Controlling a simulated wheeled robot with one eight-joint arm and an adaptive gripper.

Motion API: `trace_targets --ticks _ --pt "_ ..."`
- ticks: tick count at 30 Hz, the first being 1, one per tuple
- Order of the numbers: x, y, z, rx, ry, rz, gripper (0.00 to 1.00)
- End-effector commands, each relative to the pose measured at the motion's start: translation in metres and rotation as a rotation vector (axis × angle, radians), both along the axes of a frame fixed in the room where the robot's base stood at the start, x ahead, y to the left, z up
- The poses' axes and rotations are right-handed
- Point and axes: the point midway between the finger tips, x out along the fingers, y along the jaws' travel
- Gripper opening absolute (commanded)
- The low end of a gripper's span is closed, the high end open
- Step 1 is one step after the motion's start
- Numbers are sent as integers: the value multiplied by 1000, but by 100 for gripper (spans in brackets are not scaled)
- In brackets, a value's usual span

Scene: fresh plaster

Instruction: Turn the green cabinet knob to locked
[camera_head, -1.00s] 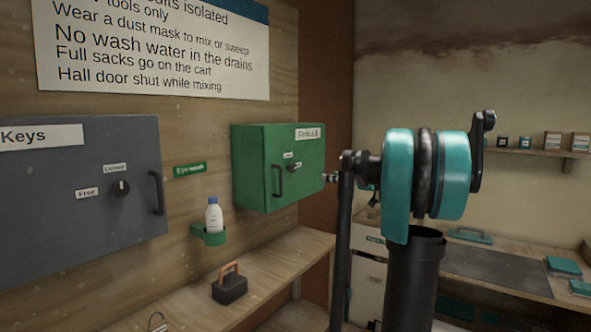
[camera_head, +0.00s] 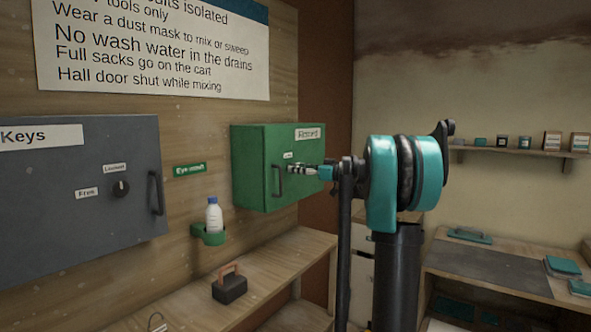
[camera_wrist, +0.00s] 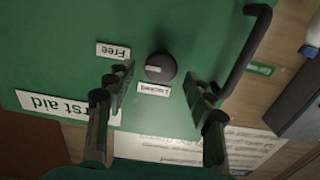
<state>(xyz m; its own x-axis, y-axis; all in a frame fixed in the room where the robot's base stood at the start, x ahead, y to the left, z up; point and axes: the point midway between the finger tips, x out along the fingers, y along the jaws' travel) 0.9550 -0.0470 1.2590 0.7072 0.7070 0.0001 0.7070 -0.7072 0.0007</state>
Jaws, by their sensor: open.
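The green cabinet (camera_head: 252,168) hangs on the wooden wall, its door closed. Its dark round knob (camera_wrist: 160,67) shows in the wrist view, which is upside down. The knob's pale mark lies on its left side there. The "Free" label (camera_wrist: 113,50) is to the left of the knob and the "Locked" label (camera_wrist: 153,89) is beside it, below. My gripper (camera_wrist: 162,88) is open and empty, its fingers to either side of the knob's line and short of it. In the head view my gripper (camera_head: 299,170) is at the door front and hides the knob.
The cabinet's dark bar handle (camera_wrist: 250,50) is close to the right finger in the wrist view. A grey "Keys" cabinet (camera_head: 70,190) with a similar knob hangs to the left.

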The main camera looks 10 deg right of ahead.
Motion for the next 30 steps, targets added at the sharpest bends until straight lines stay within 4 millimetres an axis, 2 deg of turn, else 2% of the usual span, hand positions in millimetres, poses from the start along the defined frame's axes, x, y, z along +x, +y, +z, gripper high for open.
trace_targets --ticks 6,16,27,30 --pt "14 14 0 0 0 1 53" --pt "16 16 0 0 0 0 53" --pt "16 16 0 0 0 0 9" --pt "16 16 0 0 0 0 0"
